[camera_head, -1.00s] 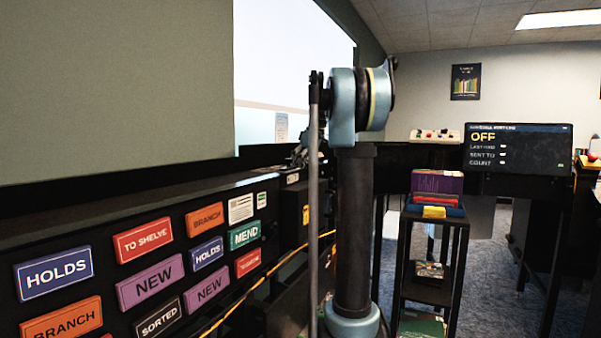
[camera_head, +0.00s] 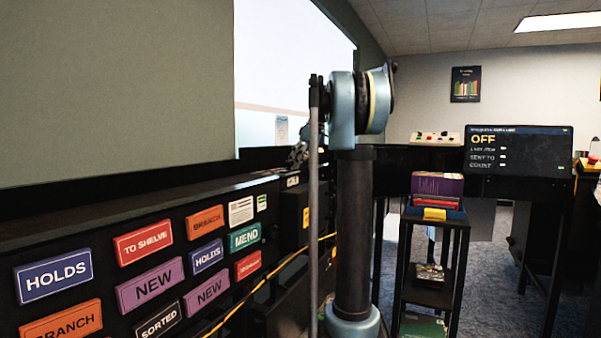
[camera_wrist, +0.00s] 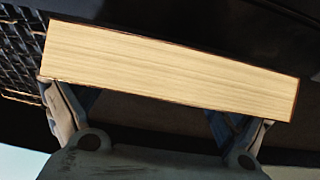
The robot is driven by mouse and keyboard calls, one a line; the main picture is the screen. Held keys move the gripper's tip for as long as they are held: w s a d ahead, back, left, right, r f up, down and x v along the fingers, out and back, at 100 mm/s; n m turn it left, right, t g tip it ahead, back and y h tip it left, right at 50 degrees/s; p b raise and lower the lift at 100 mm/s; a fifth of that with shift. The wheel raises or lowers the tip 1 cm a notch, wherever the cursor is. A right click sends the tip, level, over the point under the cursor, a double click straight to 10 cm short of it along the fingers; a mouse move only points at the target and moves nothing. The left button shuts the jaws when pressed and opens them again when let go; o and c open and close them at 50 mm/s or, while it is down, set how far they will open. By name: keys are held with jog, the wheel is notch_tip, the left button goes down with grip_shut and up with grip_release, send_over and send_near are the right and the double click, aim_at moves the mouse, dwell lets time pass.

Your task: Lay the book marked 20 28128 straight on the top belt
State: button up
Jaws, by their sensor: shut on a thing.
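The book (camera_wrist: 170,68) lies across the wrist view with its pale page edge toward the camera and a thin dark cover line along its rim. It is slightly tilted in the picture, lower at the right. My gripper (camera_wrist: 155,108) has a finger at each end of the book and is shut on it. The book's marking faces away or is hidden, so I cannot read its number. In the head view my arm hides most of the hand, and the book cannot be made out there. The sorter's dark top (camera_head: 130,207) runs along the left above its labels.
A dark grid surface (camera_wrist: 18,62) shows at the wrist view's upper left. A cart (camera_head: 438,222) with books (camera_head: 438,186) stands right of my arm. A screen (camera_head: 518,150) reads OFF. A button panel (camera_head: 435,138) sits left of it. A yellow cable (camera_head: 262,284) runs along the sorter's front.

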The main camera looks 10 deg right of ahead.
notch_tip(320, 180, up, 7)
jog(key=shift+r, duration=0.2)
jog(key=shift+a+r, duration=0.15)
jog(key=shift+a, duration=0.05)
jog(key=s+a+n+g, duration=0.1)
jog(key=s+a+n, duration=0.15)
jog(key=a, duration=0.45)
jog(key=s+a+n+g, duration=0.1)
jog(key=s+a+n, duration=0.15)
jog(key=a, duration=0.45)
jog(key=s+a+n+g+h, duration=0.1)
jog(key=s+a+n+g, duration=0.4)
jog(key=s+a+n, duration=1.45)
jog(key=shift+s+a+f+m, duration=0.95)
jog(key=shift+s+f+m, duration=0.2)
jog(key=shift+f, duration=0.55)
jog(key=shift+s+a+f+m, duration=0.95)
jog(key=shift+s+f, duration=0.25)
jog(key=shift+f, duration=0.55)
jog(key=shift+s+a+f+m, duration=0.9)
jog(key=shift+s+f+m, duration=0.3)
jog(key=shift+f, duration=0.5)
jog(key=o, duration=1)
jog(key=shift+f, duration=0.1)
jog(key=shift+o, duration=0.2)
